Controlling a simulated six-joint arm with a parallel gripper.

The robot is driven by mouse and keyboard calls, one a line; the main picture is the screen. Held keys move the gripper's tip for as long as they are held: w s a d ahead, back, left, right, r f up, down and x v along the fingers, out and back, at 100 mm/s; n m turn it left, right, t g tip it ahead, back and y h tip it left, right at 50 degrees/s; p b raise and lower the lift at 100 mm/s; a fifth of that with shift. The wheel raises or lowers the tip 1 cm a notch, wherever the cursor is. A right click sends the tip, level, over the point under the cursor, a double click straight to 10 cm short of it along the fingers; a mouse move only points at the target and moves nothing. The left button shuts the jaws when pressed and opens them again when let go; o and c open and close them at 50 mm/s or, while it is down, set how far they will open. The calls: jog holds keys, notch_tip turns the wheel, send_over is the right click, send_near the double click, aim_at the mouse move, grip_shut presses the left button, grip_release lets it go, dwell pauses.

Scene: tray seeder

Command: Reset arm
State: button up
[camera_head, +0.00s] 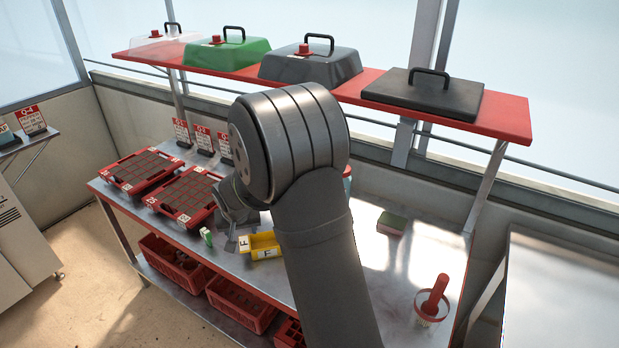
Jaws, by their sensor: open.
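My arm rises through the middle of the view and bends down to the left over the metal bench (375,265). My gripper (231,241) is partly hidden behind my arm. It is low over the bench, to the right of the red seed trays. It is open, and I see nothing held in it. A small green and white item (206,237) is on the bench just left of it. A yellow box (264,252) marked F and T is just right of it.
Two red trays (143,190) (217,206) with dark cells are at the bench's left. A red shelf (515,122) above carries several lids, including a green one (222,57). A red brush (435,298) and a green sponge (391,224) are at right. Red crates (178,275) are below.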

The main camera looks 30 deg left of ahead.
aim_at(245, 244)
jog(key=x, duration=1.2)
jog(key=shift+r, duration=1.1)
